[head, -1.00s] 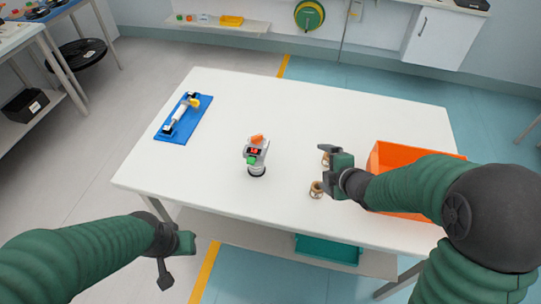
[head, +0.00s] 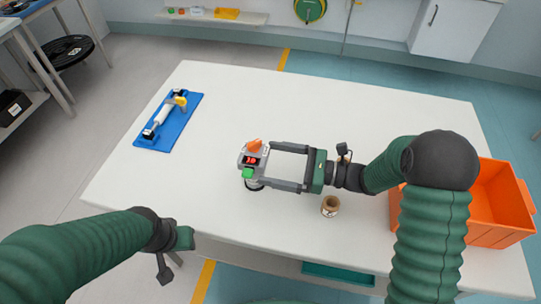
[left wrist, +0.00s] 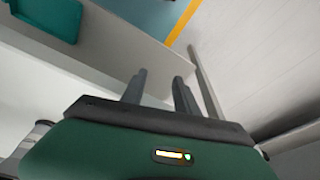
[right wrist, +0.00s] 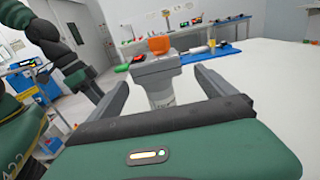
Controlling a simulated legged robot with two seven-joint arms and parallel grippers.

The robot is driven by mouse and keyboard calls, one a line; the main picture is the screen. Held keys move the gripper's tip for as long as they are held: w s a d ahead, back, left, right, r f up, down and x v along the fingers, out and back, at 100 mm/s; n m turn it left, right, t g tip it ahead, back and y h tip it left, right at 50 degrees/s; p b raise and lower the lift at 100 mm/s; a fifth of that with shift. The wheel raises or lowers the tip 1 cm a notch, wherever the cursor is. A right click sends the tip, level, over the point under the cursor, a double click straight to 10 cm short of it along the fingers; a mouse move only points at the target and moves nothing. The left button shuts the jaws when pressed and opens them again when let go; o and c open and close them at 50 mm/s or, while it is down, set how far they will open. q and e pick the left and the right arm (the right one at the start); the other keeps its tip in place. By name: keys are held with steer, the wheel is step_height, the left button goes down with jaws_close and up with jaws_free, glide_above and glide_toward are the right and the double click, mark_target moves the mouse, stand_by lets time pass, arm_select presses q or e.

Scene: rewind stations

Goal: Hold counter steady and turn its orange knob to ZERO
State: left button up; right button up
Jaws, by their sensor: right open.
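The counter (head: 247,160) stands upright near the middle of the white table. It has a grey head with an orange knob (head: 254,146) on top, a red lit display and a green button. My right gripper (head: 270,165) is open, its fingers pointing left at the counter, tips at its right edge. In the right wrist view the counter's pale post (right wrist: 160,88) stands between the two fingers, with space on both sides. My left gripper (head: 178,262) hangs off the table's front left edge, away from the counter. Its fingers (left wrist: 158,80) are apart and empty.
A blue board (head: 190,124) with a white cylinder lies at the table's left. A small brown jar (head: 330,206) stands below my right gripper. An orange bin (head: 514,215) is at the right. The table's back middle is clear.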

mark_target(246, 158)
steer(key=shift+s+r, duration=0.15)
arm_select(q)
steer(key=w+a+r+n+g, duration=0.1)
steer(key=w+a+r+n, duration=0.1)
steer(key=w+r+n, duration=0.4)
steer(key=w+a+r+n+g, duration=0.1)
steer(key=w+a+r+n, duration=0.2)
steer(key=r+n, duration=0.6)
arm_select(e)
steer(key=shift+a, duration=0.1)
steer(key=x, duration=0.7)
steer(key=shift+a, duration=0.2)
arm_select(q)
steer(key=w+d+r+h, duration=0.1)
steer(key=w+d+r, duration=0.2)
steer(key=d, duration=0.4)
steer(key=w+d+r+h, duration=0.1)
steer(key=w+d+r, duration=0.2)
steer(key=d, duration=0.4)
steer(key=w+d+r+g+h, duration=0.1)
steer(key=w+d+r+h, duration=0.1)
steer(key=w+d+r, duration=0.2)
steer(key=d+r, duration=0.1)
steer(key=d, duration=0.2)
steer(key=shift+d+r, duration=0.1)
arm_select(e)
steer(key=shift+c, duration=0.2)
